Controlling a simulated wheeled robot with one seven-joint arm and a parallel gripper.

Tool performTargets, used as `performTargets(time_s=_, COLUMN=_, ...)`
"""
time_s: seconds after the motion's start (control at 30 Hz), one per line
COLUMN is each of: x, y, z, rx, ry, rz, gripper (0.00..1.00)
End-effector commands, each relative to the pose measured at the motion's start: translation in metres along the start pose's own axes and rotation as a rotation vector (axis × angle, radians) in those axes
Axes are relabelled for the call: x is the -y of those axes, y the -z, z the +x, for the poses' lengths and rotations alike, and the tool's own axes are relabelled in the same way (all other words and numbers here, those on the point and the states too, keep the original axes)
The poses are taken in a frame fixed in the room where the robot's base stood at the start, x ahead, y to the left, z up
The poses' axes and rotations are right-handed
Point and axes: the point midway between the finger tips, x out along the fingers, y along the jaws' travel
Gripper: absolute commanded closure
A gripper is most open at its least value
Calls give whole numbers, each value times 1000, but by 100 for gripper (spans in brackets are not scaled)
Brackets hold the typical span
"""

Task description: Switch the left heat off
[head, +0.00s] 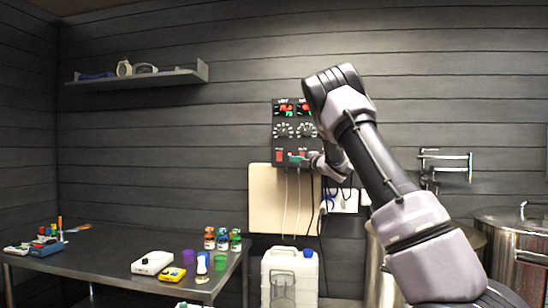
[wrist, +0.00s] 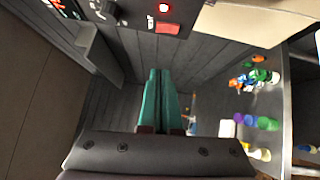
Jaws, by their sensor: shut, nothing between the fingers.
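The dark control panel (head: 293,131) hangs on the wall in the head view, with two lit displays at its top and dials below. A red switch, the left one (head: 279,156), shows at its lower left; the right red switch (head: 302,154) is partly covered by my arm. My gripper (head: 295,158) is at the panel's lower part, just right of the left switch; contact cannot be told. In the wrist view its teal fingers (wrist: 160,75) are together and empty.
A cream board (head: 266,190) and hanging cables lie below the panel. A steel table (head: 100,262) with bottles and small devices stands at left, a white jug (head: 289,280) below, metal kettles (head: 512,240) at right. A shelf (head: 140,78) is at upper left.

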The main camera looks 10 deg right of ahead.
Motion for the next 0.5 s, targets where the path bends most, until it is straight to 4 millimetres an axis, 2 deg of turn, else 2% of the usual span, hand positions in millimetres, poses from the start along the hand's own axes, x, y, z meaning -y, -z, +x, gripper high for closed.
performTargets(time_s=0.33, x=0, y=0, z=3, rx=1, ry=0, rz=2, gripper=100)
performTargets(time_s=0.5, x=1, y=1, z=23, rx=-1, ry=1, rz=0, gripper=100)
